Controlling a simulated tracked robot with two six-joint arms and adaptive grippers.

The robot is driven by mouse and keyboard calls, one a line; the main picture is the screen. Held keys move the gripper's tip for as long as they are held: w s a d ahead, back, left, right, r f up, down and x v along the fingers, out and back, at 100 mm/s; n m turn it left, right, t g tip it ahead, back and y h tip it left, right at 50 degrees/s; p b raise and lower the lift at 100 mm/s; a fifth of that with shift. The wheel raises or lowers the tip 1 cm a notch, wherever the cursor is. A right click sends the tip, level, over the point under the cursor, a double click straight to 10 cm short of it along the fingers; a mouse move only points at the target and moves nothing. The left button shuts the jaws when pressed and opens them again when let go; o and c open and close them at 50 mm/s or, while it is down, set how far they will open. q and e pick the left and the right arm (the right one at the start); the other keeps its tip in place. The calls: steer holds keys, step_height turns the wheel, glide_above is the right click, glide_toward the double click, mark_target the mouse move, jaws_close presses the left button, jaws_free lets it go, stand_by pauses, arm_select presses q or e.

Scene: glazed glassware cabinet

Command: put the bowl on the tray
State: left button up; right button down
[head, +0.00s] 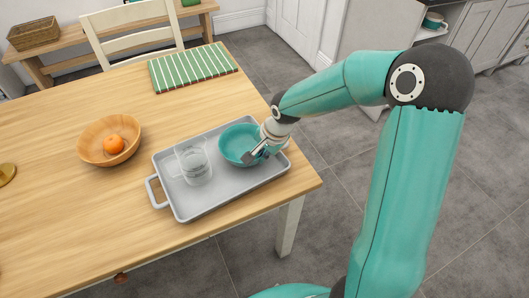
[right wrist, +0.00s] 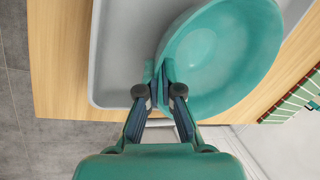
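The teal bowl (head: 236,141) is upright over the right half of the grey tray (head: 203,204), which lies on the wooden table. I cannot tell for sure whether its base touches the tray. My right gripper (head: 256,156) is at the bowl's near right edge. In the right wrist view its two fingers (right wrist: 160,82) are closed on the rim of the bowl (right wrist: 222,60), one on each side of the wall. My left gripper is not in view.
A clear glass (head: 194,167) stands on the tray's left half, close to the bowl. A wooden bowl (head: 93,152) with an orange (head: 114,144) is farther left. A green striped mat (head: 192,68) lies at the table's back edge. The table's front left is mostly clear.

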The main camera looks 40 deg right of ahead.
steer(key=c, duration=1.8)
jaws_free()
steer(key=o, duration=0.5)
steer(key=shift+r, duration=0.1)
steer(key=v, duration=1.2)
steer(key=shift+p, duration=0.35)
